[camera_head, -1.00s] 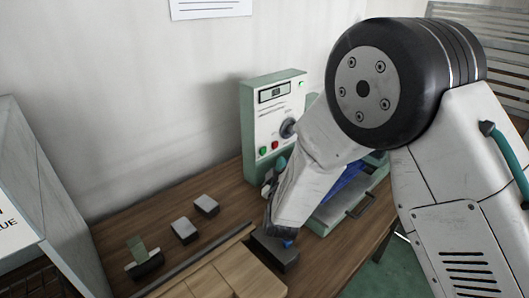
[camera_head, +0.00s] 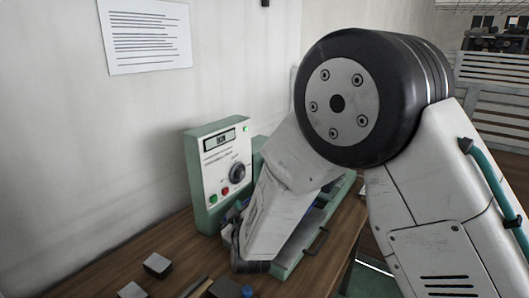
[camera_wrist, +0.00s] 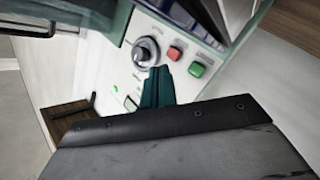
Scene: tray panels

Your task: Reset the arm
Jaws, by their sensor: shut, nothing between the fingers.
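My arm reaches from the right toward a green-framed machine (camera_head: 208,158) in the head view. My gripper is mostly hidden behind my own arm link there. In the wrist view my gripper (camera_wrist: 158,84) shows as teal fingertips closed together with nothing between them. They appear in front of the machine's white panel, near a round knob (camera_wrist: 147,50), a red button (camera_wrist: 175,53) and a green button (camera_wrist: 196,69). I cannot tell whether the fingertips touch the panel.
A wooden table (camera_head: 110,270) carries small grey blocks (camera_head: 157,265) left of the machine. An open tray-like part with a handle (camera_head: 318,241) juts from the machine beside my arm. A wall with a paper notice (camera_head: 147,36) stands behind.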

